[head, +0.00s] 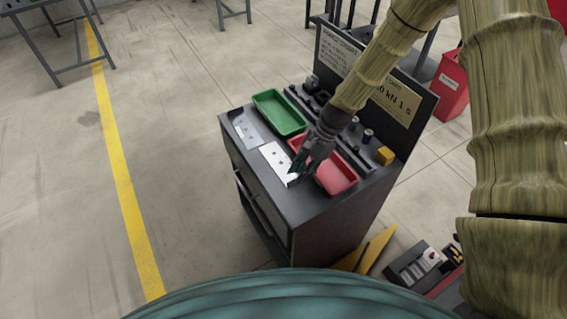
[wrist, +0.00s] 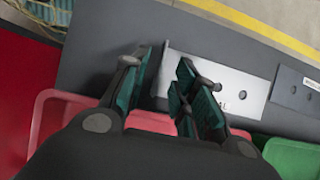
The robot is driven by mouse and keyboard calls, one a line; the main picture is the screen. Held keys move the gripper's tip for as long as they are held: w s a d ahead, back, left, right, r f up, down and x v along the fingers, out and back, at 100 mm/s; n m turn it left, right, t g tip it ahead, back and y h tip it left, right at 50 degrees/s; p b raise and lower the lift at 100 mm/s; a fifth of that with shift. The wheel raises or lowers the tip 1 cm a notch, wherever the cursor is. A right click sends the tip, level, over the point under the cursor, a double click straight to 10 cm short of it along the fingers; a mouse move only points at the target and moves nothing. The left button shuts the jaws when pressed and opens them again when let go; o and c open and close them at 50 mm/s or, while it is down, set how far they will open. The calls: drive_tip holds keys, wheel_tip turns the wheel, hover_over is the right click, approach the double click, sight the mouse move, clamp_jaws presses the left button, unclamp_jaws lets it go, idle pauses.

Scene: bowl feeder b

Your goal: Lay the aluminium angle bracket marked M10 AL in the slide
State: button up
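A pale flat metal piece (head: 273,158) lies on the dark cart top, left of the red tray. In the wrist view the piece (wrist: 232,79) shows letters ending in "AL"; the rest of its marking is hidden behind my finger. My gripper (head: 296,171) is low over the near end of this piece, beside the red tray. In the wrist view the gripper (wrist: 162,78) has its fingers apart, with the end of the piece showing in the gap and no grip on it. I cannot make out which part is the slide.
A greyer marked plate (head: 247,130) lies further left on the cart (head: 312,211). A green tray (head: 279,112) and a red tray (head: 338,177) stand close by. A yellow block (head: 385,156), dark fittings and an upright sign panel (head: 392,101) are behind.

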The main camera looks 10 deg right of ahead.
drive_tip(key=shift+x, duration=1.1)
drive_tip(key=shift+c, duration=0.4)
clamp_jaws()
drive_tip(key=shift+r, duration=0.2)
